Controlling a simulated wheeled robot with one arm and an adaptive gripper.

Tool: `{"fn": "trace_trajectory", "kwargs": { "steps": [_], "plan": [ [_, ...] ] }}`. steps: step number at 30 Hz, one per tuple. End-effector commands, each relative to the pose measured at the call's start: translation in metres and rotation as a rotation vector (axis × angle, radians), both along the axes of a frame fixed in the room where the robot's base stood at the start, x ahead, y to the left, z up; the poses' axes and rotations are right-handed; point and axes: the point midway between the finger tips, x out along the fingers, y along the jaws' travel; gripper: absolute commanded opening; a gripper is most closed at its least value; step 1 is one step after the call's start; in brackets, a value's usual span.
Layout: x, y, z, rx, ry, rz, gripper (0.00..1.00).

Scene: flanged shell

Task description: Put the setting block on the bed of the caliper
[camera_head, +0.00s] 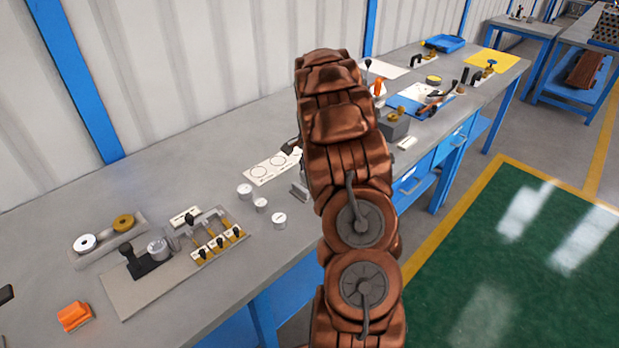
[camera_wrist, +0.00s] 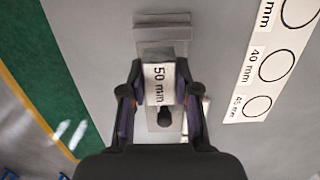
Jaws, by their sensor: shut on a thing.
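The setting block (camera_wrist: 158,84), pale and marked "50 mm", is between the two fingers of my gripper (camera_wrist: 159,90) in the wrist view. My gripper is shut on it. What I take for the caliper, a grey metal piece with a stepped end (camera_wrist: 162,32), shows beyond and under the block. A dark knob (camera_wrist: 164,116) shows on the near side. I cannot tell whether the block touches the bed. In the head view my arm hides the gripper and block; only a bit of grey metal (camera_head: 300,191) shows beside the arm.
A white card with circles (camera_wrist: 270,65) lies to the right in the wrist view. In the head view, several small cylinders (camera_head: 261,204) stand left of my arm. A plate with gauges and knobs (camera_head: 145,290) lies farther left. The bench (camera_head: 180,155) is bare behind it.

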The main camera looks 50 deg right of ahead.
Motion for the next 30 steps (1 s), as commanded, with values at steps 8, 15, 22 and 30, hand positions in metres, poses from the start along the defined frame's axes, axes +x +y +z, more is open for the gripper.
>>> {"fn": "trace_trajectory", "kwargs": {
  "steps": [8,15,22,30],
  "plan": [
    [0.003,-0.005,-0.002,0.002,0.002,-0.001,0.0],
    [0.003,-0.004,-0.03,0.004,0.004,-0.002,0.0],
    [0.003,-0.004,-0.036,0.002,0.002,0.0,0.0],
    [0.003,-0.004,-0.039,0.001,0.001,0.0,0.37]
  ]
}}
